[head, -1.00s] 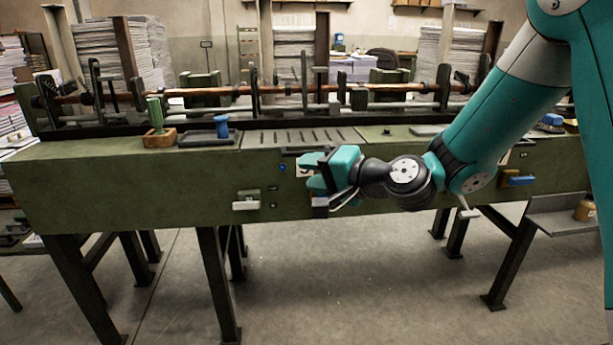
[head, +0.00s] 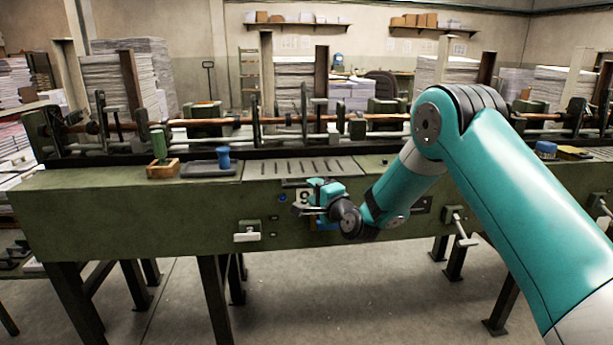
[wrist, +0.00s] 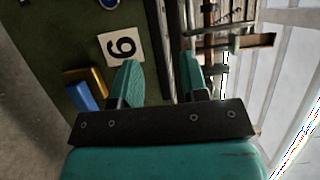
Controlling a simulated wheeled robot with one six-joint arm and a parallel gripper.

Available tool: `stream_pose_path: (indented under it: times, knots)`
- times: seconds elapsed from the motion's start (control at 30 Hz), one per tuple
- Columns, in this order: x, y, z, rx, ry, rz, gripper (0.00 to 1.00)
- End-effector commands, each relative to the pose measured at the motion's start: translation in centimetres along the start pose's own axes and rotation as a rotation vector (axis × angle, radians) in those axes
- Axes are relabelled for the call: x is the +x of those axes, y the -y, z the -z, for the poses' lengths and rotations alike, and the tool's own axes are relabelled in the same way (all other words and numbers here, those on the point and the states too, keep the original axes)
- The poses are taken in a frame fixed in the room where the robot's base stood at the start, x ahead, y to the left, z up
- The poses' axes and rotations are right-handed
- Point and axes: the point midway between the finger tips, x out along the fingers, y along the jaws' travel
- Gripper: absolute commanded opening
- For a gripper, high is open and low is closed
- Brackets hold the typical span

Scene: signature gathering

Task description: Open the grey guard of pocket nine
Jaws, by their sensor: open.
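The white plate with the black nine (head: 304,196) is on the front face of the green bench (head: 110,205). It also shows in the wrist view (wrist: 121,47). My gripper (head: 313,198) is at the bench front beside this plate, its body hiding part of it. In the wrist view my gripper (wrist: 159,60) is open, one finger over the front face by the plate, the other past the bench's top edge. A dark grey metal strip (wrist: 158,40), which may be the guard, runs between the fingers. I cannot tell whether it is touched.
A blue block (wrist: 82,96) with a yellowish part sits below the plate. A slotted grey panel (head: 300,168) lies on the bench top. A wooden box (head: 163,169) and a grey tray (head: 207,168) stand to the left. A white-handled lever (head: 247,236) juts from the front.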

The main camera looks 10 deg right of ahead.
Motion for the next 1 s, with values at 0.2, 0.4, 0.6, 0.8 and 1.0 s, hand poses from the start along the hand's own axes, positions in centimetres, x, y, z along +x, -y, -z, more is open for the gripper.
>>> stream_pose_path:
  times: [0.2, 0.4, 0.6, 0.8, 1.0]
  knots:
    - [3.5, 0.0, 0.0, -0.001, 0.0, 0.001, 0.4]
    - [4.6, -0.1, 0.1, 0.002, -0.001, 0.0, 0.4]
    - [4.7, -0.1, 0.1, 0.002, -0.002, -0.001, 0.4]
    - [4.7, -0.1, 0.1, 0.002, -0.002, -0.001, 0.11]
    - [4.7, -0.1, 0.1, 0.002, -0.002, -0.001, 0.0]
